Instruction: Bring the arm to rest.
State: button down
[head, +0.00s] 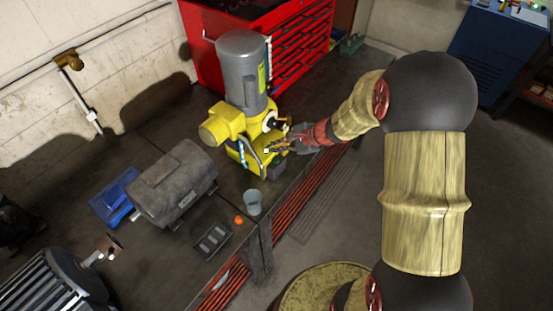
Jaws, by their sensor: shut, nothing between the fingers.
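My arm reaches in from the right, and my gripper (272,149) is at its end, in front of the yellow motor with a grey cylinder on top (236,125). The gripper is shut and holds nothing. Its fingertips overlap the motor's lower front in the picture, and I cannot tell whether they touch it. The motor stands upright on the dark workbench (150,255). A grey motor (174,184) lies to its left on the bench.
A grey cup (253,203), an orange ball (239,220) and a dark tray (212,241) sit near the bench's front edge. A ribbed motor (55,285) is at the lower left. A red tool chest (310,45) stands behind.

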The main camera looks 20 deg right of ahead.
jog(key=s+r+n+g+h+b, duration=0.25)
jog(key=s+n, duration=0.35)
jog(key=s, duration=0.4)
jog(key=s+r+n+g+h+b, duration=0.1)
jog(key=s+r+n+g+b, duration=0.3)
jog(key=s, duration=0.6)
jog(key=s+r+n+t+h+b, duration=0.3)
jog(key=s+r+n+t+b, duration=0.2)
jog(key=s+r+n+t, duration=0.1)
jog(key=shift+s+d+n, duration=0.25)
jog(key=shift+s+n, duration=0.45)
jog(key=shift+s, duration=0.45)
